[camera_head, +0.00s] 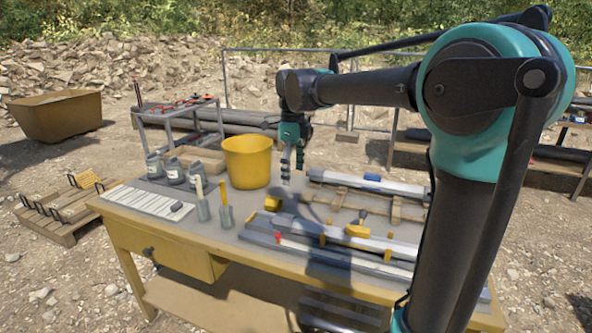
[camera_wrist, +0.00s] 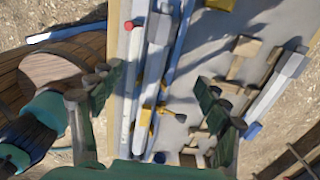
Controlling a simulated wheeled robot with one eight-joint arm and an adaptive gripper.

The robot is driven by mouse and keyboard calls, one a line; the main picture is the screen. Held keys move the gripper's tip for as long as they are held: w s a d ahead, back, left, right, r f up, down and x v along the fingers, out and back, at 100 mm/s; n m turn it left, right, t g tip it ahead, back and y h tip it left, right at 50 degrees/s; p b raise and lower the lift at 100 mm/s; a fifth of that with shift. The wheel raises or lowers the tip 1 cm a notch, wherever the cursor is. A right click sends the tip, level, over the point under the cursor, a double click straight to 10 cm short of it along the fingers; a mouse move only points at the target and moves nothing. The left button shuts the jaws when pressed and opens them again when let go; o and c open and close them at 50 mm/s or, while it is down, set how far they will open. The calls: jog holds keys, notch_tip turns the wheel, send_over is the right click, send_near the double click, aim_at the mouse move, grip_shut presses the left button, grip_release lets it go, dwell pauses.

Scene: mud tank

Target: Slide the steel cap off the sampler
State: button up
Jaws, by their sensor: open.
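A long grey sampler tube (camera_head: 335,231) lies along the front of the bench, with yellow clamps on it. A darker grey steel end piece, apparently the cap (camera_head: 284,220), is at its left end. In the wrist view the tube (camera_wrist: 150,75) runs up the picture, with the end piece (camera_wrist: 159,28) at the top. My gripper (camera_head: 292,172) points down above the bench, behind the tube's left end and apart from it. In the wrist view my gripper (camera_wrist: 160,100) has its two fingers wide apart with nothing between them; the tube lies below.
A yellow bucket (camera_head: 247,163) stands left of my gripper. A second pale tube (camera_head: 370,185) lies on a wooden rack behind. Grey jars (camera_head: 173,173), trowels (camera_head: 225,215) and a white sheet (camera_head: 145,203) occupy the bench's left. A red knob (camera_head: 278,237) sits by the front tubes.

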aim_at(293, 217)
jog(key=shift+f, duration=0.15)
notch_tip(293, 217, down, 17)
jog(key=shift+f, duration=0.1)
dwell(0.7)
jog(key=c, duration=1.6)
jog(key=shift+c, duration=0.2)
jog(key=shift+a, duration=0.1)
